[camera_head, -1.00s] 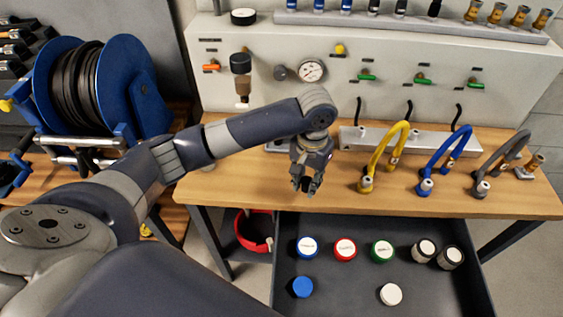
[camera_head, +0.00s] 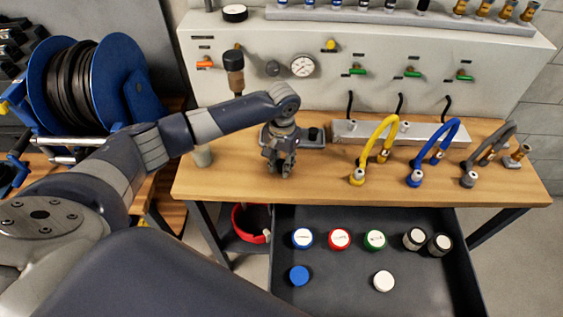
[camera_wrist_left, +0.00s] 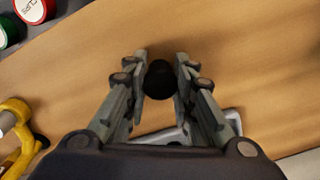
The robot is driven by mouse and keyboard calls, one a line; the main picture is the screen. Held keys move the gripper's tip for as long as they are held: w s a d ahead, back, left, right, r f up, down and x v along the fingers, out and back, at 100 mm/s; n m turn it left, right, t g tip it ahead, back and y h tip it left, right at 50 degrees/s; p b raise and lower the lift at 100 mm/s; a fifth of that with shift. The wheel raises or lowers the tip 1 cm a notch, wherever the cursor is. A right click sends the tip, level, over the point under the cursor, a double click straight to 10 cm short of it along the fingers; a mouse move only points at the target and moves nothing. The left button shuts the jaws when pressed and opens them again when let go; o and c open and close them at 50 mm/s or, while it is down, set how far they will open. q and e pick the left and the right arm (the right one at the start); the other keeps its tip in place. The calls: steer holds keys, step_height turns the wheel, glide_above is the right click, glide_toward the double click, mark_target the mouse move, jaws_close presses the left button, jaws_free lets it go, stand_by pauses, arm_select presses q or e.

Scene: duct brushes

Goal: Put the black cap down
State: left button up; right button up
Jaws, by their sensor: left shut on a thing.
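The black cap (camera_wrist_left: 160,80) is held between the two fingers of my left gripper (camera_wrist_left: 161,75) in the left wrist view. The cap is hard to make out there against the dark fingers. I cannot tell whether the cap touches the bench top. My right gripper is not in view.
Yellow (camera_head: 372,150), blue (camera_head: 433,152) and grey (camera_head: 487,150) hoses stand to the right on the bench. An open drawer (camera_head: 335,290) below holds several coloured caps. Bare wood lies in front.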

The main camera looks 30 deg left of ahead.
mark_target(282, 163)
arm_select(q)
steer(key=o, duration=0.4)
steer(key=shift+f, duration=0.15)
steer(key=o, duration=0.5)
steer(key=shift+c, duration=0.2)
step_height(282, 163, up, 12)
steer(key=b, duration=0.2)
steer(key=shift+r, duration=0.2)
